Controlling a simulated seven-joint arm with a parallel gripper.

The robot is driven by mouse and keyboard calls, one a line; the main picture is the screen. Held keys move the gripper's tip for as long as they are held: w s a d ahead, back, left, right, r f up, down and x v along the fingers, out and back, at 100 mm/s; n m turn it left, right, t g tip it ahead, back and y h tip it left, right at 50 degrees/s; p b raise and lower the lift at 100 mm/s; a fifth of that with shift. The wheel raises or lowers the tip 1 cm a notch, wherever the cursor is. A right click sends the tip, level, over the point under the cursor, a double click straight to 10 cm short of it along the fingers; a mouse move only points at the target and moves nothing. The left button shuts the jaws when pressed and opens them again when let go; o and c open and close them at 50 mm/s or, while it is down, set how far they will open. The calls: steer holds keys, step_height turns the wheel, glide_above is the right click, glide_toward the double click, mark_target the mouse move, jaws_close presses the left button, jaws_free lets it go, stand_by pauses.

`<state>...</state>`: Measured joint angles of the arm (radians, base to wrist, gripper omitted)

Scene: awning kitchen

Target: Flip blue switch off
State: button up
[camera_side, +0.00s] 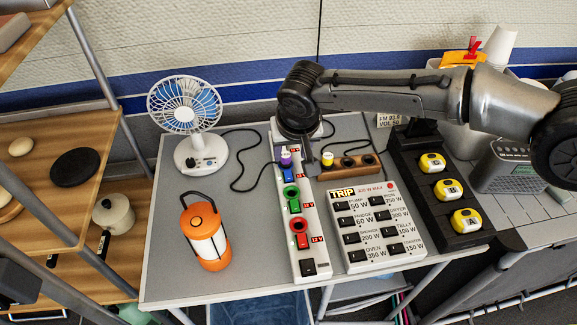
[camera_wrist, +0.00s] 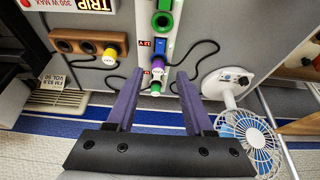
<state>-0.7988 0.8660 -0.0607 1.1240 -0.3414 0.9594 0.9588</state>
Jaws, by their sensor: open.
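The blue switch (camera_side: 288,174) sits on a long white power strip (camera_side: 309,253), between a purple plug (camera_side: 286,158) and a green socket. In the wrist view the blue switch (camera_wrist: 160,46) shows just beyond the purple plug (camera_wrist: 157,62), with a red label beside it. My gripper (camera_wrist: 160,75) is open and empty, its purple fingers on either side of the strip's near end in that view. The fingertips point toward the plug and the switch. In the side view my wrist hangs over the strip's far end, and I cannot make out the fingers clearly.
A white fan (camera_side: 186,110) and orange lantern (camera_side: 207,232) stand left of the strip. A wooden socket block (camera_side: 350,167), a TRIP switch panel (camera_side: 375,228) and a black rack (camera_side: 440,205) of yellow units lie right. Black cables loop near the strip.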

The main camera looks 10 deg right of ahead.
mark_target(288, 171)
steer(key=x, duration=1)
steer(key=shift+w+f, duration=0.15)
steer(key=shift+w, duration=0.05)
steer(key=shift+c, duration=0.3)
jaws_close()
